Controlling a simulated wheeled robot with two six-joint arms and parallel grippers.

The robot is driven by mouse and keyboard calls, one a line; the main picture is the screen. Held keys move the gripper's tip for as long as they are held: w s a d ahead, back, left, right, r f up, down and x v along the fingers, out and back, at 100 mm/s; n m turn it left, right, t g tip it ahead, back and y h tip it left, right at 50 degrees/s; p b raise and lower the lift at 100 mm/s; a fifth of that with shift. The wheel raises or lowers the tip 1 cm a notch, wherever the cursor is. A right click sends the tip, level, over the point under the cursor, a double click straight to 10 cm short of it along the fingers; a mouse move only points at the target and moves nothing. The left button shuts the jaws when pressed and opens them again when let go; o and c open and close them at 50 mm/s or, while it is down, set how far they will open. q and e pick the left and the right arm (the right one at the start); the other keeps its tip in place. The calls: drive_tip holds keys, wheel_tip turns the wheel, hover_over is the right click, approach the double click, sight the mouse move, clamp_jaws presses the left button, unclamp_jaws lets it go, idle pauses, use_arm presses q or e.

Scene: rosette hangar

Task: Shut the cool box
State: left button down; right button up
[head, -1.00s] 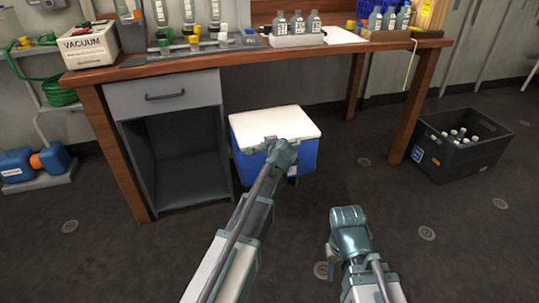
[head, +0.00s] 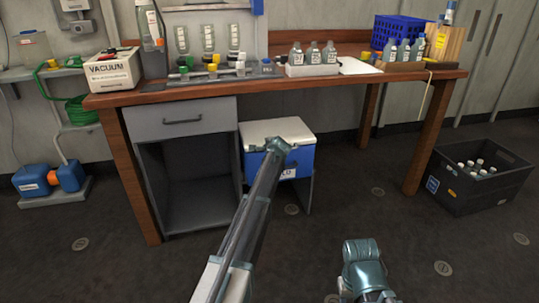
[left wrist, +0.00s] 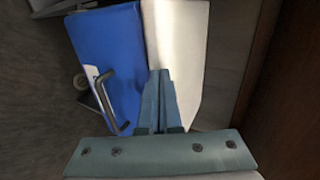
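The cool box stands on the floor under the workbench, with a blue body (head: 303,160) and a white lid (head: 275,128). The lid looks down on the body; any thin gap at the seam is too small to tell. My left gripper (head: 282,146) is at the lid's front edge and hides part of the front. In the left wrist view, its fingers (left wrist: 158,85) are together, with nothing seen between them, over the line between the white lid (left wrist: 176,55) and blue front (left wrist: 107,50). A grey handle (left wrist: 106,98) shows on that front. My right gripper (head: 361,253) is low and away from the box; its fingers are unclear.
The wooden workbench (head: 290,83) spans above the box, with bottles and racks on top. A grey cabinet (head: 185,125) stands left of the box. A black crate (head: 475,195) with bottles stands on the right. The floor between box and crate is clear.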

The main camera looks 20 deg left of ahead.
sight(262, 141)
use_arm(q)
drive_tip(key=w+a, duration=0.2)
drive_tip(key=w, duration=0.1)
drive_tip(key=w+a, duration=0.1)
drive_tip(key=shift+w, duration=0.3)
drive_tip(key=shift+w+a, duration=0.1)
drive_tip(key=shift+a, duration=0.05)
drive_tip(key=shift+w+a+r, duration=0.1)
drive_tip(key=shift+w, duration=0.05)
drive_tip(key=shift+s+d, duration=0.2)
drive_tip(key=shift+s, duration=0.2)
drive_tip(key=f+p+v, duration=0.1)
drive_tip(key=p+v, duration=0.4)
drive_tip(key=v, duration=0.8)
drive_tip(key=shift+s+d+f, duration=0.25)
drive_tip(key=shift+s+d, duration=0.15)
drive_tip(key=shift+s, duration=0.05)
